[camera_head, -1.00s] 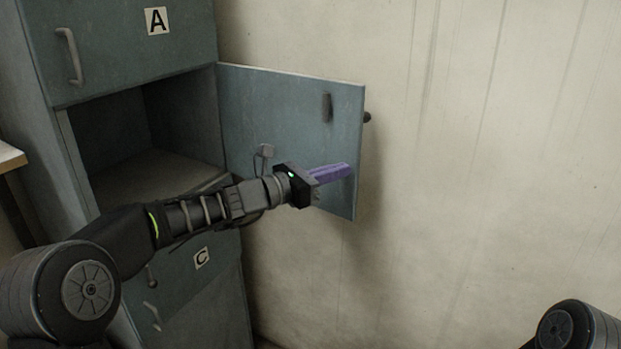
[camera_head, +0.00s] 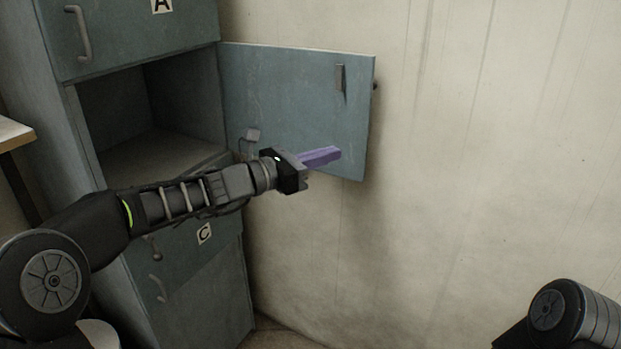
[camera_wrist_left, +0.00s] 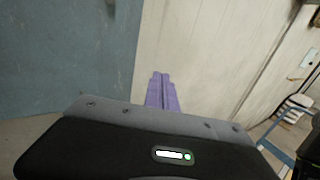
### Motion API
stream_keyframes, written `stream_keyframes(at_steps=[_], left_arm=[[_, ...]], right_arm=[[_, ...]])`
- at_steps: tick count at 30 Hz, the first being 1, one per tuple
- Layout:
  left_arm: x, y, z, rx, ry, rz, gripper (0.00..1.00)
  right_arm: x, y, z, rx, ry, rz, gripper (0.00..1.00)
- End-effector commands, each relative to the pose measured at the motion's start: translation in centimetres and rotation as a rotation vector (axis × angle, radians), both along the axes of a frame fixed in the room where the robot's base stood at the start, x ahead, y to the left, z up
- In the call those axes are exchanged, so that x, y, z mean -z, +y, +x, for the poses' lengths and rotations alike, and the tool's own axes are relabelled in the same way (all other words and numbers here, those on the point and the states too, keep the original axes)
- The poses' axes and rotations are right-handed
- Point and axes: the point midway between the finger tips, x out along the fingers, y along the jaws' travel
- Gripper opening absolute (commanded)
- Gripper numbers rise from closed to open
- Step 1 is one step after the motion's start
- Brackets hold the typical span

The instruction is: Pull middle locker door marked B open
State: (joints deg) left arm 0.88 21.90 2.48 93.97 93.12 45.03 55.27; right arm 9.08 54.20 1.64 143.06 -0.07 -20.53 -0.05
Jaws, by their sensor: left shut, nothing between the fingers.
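The middle locker door (camera_head: 285,85) is swung wide open to the right, close to the wall, with its inner face towards me. Its B mark is not visible. The middle compartment (camera_head: 150,110) is open and looks empty. My left gripper (camera_head: 322,156) has purple fingers, shut and empty, in front of the lower part of the door's inner face. In the left wrist view the shut fingers (camera_wrist_left: 161,92) point at the pale wall, with the blue-grey door (camera_wrist_left: 65,50) to their left. I cannot tell whether they touch the door. My right gripper is out of view.
Locker door A (camera_head: 130,30) above and door C (camera_head: 195,265) below look shut, each with a handle. A pale wall (camera_head: 490,150) stands right of the locker. A table corner (camera_head: 12,133) shows at the left edge. The room before the wall is clear.

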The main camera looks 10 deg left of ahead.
Motion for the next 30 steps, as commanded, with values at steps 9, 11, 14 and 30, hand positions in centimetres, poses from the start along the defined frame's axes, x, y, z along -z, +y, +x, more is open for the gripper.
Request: stream_keyframes(at_steps=[9,11,14,30], left_arm=[[0.4,1.9,-5.8,0.0,0.003,0.001,0.0],[0.3,2.0,-6.3,0.0,0.002,0.001,0.0],[0.3,2.2,-6.8,0.001,0.004,0.0,0.0],[2.7,3.0,-6.1,-0.045,-0.061,0.178,0.0]], right_arm=[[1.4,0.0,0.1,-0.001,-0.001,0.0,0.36],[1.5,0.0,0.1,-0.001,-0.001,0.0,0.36],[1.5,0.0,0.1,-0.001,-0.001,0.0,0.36],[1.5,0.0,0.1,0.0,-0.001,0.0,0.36]])
